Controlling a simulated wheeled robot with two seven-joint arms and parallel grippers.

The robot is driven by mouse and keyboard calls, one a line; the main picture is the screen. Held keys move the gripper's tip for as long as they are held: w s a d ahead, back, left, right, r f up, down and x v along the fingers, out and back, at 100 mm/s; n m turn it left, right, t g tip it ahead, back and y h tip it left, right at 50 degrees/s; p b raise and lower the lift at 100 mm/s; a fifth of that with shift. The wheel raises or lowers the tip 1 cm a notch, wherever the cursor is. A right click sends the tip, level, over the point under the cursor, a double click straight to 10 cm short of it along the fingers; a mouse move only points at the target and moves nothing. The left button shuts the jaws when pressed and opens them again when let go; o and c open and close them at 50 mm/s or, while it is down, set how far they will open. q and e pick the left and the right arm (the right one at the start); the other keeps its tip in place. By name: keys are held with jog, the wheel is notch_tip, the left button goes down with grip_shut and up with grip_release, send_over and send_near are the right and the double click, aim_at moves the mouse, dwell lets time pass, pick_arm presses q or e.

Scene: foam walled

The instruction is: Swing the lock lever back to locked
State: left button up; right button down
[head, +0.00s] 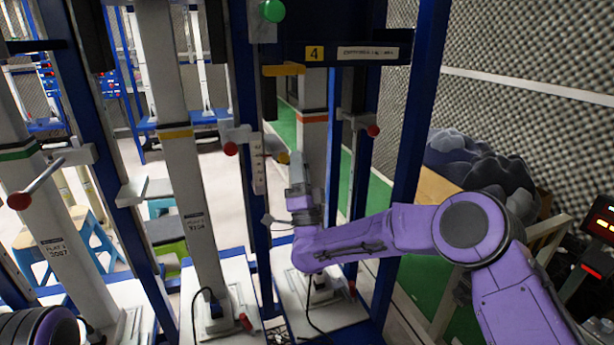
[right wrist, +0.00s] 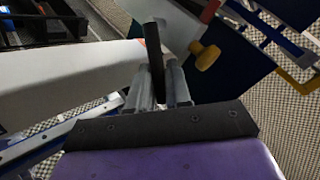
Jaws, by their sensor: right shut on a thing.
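My right gripper (head: 296,160) is raised at the pale upright post with the orange band (head: 313,118), below the plate marked 4. In the right wrist view its two grey fingers (right wrist: 160,85) are closed on a dark narrow bar (right wrist: 153,45) that stands up between them. I cannot tell for sure that this bar is the lock lever. A yellow knob (right wrist: 205,57) is close beside the fingers, apart from them; it also shows in the head view (head: 283,158). The gripper and wrist hide part of the post. My left gripper is out of view.
Red-knobbed levers stand on neighbouring frames, at left (head: 20,201), middle (head: 231,148) and right (head: 373,130). A blue upright (head: 415,120) stands close behind my right forearm. Stools (head: 90,235) are at left. Cables lie on the white bases (head: 225,290).

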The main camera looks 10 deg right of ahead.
jog(key=c, duration=1.1)
grip_release()
